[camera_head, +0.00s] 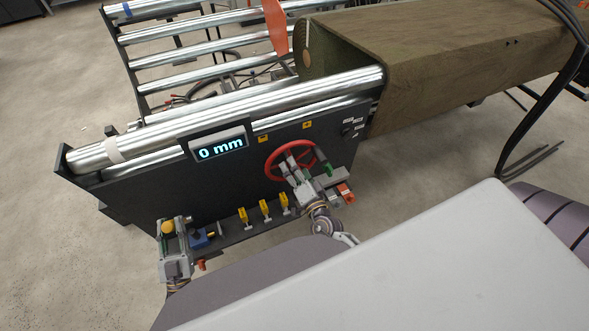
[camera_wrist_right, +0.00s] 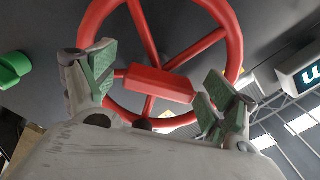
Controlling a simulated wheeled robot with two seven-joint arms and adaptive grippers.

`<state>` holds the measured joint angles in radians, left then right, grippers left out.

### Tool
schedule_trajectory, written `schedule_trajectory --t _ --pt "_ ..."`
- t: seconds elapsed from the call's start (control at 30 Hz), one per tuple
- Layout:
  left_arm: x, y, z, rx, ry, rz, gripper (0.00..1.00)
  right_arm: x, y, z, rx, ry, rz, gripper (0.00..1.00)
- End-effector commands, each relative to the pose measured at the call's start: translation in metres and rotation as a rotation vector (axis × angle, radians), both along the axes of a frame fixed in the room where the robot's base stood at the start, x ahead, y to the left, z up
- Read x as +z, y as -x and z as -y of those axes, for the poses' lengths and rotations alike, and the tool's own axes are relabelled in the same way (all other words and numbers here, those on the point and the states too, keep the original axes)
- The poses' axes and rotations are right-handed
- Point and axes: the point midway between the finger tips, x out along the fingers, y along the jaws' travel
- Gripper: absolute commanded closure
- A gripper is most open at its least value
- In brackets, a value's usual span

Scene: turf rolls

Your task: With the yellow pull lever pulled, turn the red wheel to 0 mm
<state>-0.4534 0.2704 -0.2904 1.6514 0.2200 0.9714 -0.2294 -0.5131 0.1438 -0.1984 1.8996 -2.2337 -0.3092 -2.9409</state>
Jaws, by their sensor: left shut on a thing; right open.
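The dark machine panel has a display (camera_head: 221,147) that reads 0 mm. The red wheel (camera_head: 270,169) is on the panel right of the display; its rim and spokes (camera_wrist_right: 235,35) fill the top of the right wrist view. My right gripper (camera_wrist_right: 150,95) is open, its green-padded fingers on either side of the wheel's red block-shaped handle (camera_wrist_right: 158,84). My left gripper (camera_head: 173,231) is shut on the yellow pull lever, whose round yellow knob (camera_head: 168,227) shows at the fingers, low at the panel's left end. The rest of that lever is hidden.
Several small yellow toggles (camera_head: 265,208) stand on a ledge between my grippers. A blue part (camera_head: 201,239) is close beside my left gripper. A green knob (camera_wrist_right: 12,68) is left of the wheel in the wrist view.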

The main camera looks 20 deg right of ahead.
Motion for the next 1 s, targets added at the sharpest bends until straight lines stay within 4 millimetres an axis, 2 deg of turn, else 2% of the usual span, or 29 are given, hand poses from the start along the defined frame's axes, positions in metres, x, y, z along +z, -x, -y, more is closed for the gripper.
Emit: schedule_trajectory --t 0.03,0.27,1.0 --pt "0.003 -0.001 -0.006 0.011 0.002 0.009 1.0 0.0 0.003 0.0 0.001 0.001 0.0 0.14" --pt "0.003 -0.001 -0.007 0.01 0.002 0.009 1.0 -0.001 0.02 0.0 0.002 0.0 -0.002 0.14" --pt "0.003 -0.001 -0.007 0.011 0.002 0.009 1.0 -0.003 0.095 0.001 0.003 -0.002 -0.006 0.14"
